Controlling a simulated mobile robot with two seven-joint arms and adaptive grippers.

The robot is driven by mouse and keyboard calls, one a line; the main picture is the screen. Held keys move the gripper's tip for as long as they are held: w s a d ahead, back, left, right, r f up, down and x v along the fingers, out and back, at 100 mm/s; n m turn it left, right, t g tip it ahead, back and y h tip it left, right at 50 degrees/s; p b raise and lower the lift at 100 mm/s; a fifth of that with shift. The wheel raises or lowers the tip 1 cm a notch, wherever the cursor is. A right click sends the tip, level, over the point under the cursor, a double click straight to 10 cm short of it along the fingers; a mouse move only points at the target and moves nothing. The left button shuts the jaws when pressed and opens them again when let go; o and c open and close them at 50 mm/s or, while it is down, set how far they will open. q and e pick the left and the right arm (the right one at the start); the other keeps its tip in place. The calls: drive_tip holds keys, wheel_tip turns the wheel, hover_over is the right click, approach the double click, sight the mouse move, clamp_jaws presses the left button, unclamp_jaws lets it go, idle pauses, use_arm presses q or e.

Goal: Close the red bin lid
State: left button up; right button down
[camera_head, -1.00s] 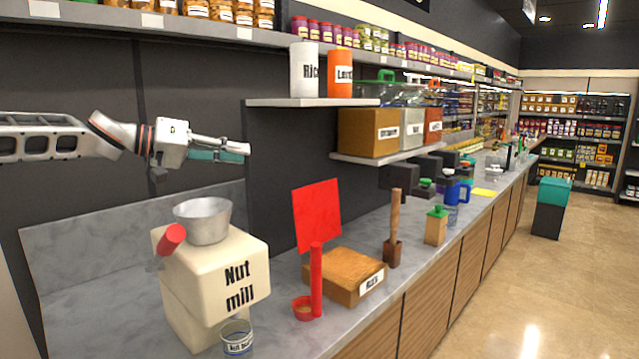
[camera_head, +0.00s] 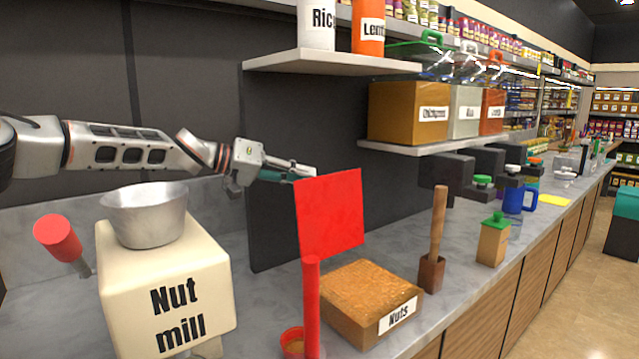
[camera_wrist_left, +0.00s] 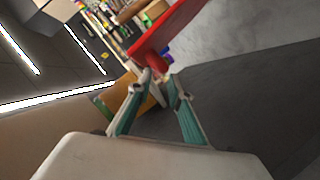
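The red bin (camera_head: 493,112) stands at the right end of a row of bins on the lower wall shelf. A clear lid with an orange-red handle (camera_head: 496,57) appears raised above it; its exact tilt is hard to tell. My left gripper (camera_head: 308,174) reaches in from the left, above the counter and well left of the bins. It is empty, with its teal fingers apart (camera_wrist_left: 160,84) in the left wrist view. Its tips are close to the top of a red panel (camera_head: 331,213); I cannot tell whether they touch. My right gripper is not in view.
The panel and a red post (camera_head: 311,300) rise from the counter beside a nuts box (camera_head: 360,290). The nut mill (camera_head: 165,270) stands below my left arm. Brown (camera_head: 400,112) and white (camera_head: 465,110) bins adjoin the red one. An upper shelf (camera_head: 330,61) overhangs at left.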

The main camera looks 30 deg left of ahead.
sight(320, 178)
use_arm(q)
drive_tip(key=x, duration=0.3)
drive_tip(key=shift+a+f, duration=0.15)
drive_tip(key=shift+f, duration=0.05)
drive_tip(key=shift+w+d, duration=0.5)
drive_tip(key=shift+w, duration=0.1)
clamp_jaws()
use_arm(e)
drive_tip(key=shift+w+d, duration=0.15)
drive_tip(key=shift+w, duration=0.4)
use_arm(q)
drive_tip(key=shift+s+d+r, duration=0.25)
drive_tip(key=shift+d, duration=0.25)
drive_tip(key=s+d+m+b, duration=0.1)
drive_tip(key=s+d, duration=0.3)
drive_tip(key=d, duration=0.5)
drive_tip(key=shift+d+y, duration=0.3)
drive_tip(key=shift+d, duration=0.1)
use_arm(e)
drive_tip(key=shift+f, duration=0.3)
